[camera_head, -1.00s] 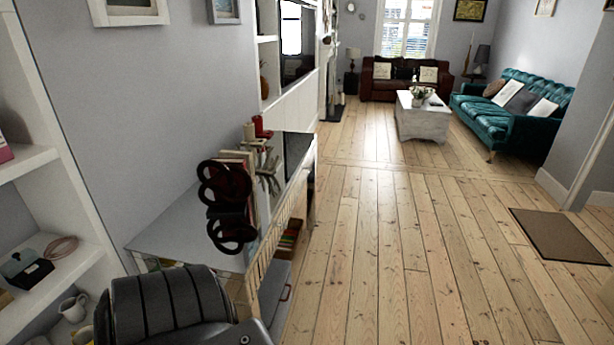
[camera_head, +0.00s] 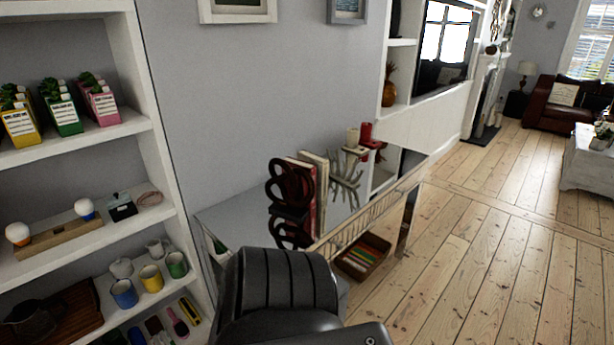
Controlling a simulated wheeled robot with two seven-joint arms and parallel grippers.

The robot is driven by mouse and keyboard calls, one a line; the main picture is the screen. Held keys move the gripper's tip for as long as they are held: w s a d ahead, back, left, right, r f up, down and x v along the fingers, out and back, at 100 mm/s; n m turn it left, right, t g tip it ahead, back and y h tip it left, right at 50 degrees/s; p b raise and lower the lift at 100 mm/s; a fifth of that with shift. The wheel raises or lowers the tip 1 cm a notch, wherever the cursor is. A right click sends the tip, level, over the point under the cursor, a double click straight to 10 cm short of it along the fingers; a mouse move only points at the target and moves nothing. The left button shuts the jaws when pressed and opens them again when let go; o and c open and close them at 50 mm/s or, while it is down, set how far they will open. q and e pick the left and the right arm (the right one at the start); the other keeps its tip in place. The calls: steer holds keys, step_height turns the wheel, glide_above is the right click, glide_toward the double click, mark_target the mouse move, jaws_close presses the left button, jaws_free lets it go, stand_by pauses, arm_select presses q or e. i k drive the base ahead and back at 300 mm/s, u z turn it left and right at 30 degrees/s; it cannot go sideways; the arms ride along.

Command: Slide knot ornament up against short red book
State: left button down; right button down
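The dark knot ornament (camera_head: 290,187), a stack of looped rings, stands upright on the grey-topped cabinet (camera_head: 232,214) against the wall. Just behind it and to its right are upright books. A red book (camera_head: 307,172) shows its spine partly behind the ornament, and a cream book (camera_head: 318,180) stands beside it. I cannot tell whether the ornament touches the red book. Neither gripper is in view.
A white shelf unit (camera_head: 157,149) at the left holds plants, mugs and small items. A branching ornament (camera_head: 346,180) and candles (camera_head: 366,131) stand beyond the books. A tray of coloured items (camera_head: 362,256) sits lower down. Open floorboards (camera_head: 480,262) lie to the right.

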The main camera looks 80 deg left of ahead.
mark_target(294, 209)
steer(key=u, duration=0.85)
steer(key=i, duration=0.85)
steer(key=u, duration=0.85)
